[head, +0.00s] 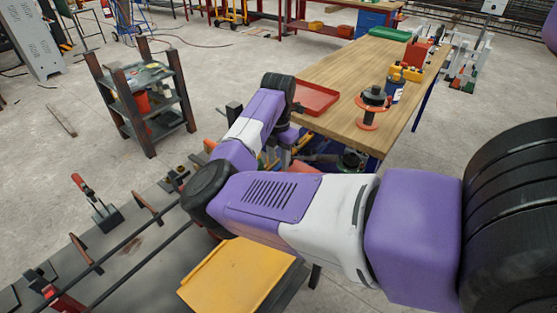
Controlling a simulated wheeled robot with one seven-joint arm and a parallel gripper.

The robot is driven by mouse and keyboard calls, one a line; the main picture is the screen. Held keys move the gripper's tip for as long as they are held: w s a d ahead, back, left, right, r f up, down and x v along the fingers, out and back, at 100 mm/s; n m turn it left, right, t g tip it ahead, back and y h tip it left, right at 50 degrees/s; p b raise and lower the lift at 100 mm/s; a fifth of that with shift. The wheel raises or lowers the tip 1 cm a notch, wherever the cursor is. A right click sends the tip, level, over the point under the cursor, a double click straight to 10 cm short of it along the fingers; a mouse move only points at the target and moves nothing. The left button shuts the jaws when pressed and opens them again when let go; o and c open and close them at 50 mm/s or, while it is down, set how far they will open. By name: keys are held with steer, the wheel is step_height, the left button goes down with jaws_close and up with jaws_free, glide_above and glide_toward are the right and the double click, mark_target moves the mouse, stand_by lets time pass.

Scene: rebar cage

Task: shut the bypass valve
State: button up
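I cannot pick out a bypass valve for certain in the head view. A small dark rounded part (350,160) shows at the near edge of the wooden table, too small to identify. My purple and white arm crosses the middle of the view and bends back down at its far end. My gripper (298,157) is small and partly hidden behind my own arm, close to the near left corner of the wooden table. Its fingers are not clear, so I cannot tell whether it is open or touching anything.
The wooden table (345,85) holds a red tray (316,98), a black and orange spool (372,105) and a dark bottle (396,90). A dark steel bench with rods and a red-handled clamp (95,205) lies front left. A shelf cart (150,110) stands behind it. Concrete floor between is mostly clear.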

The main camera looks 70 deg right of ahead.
steer(key=shift+f, duration=0.35)
jaws_close()
stand_by(1.2)
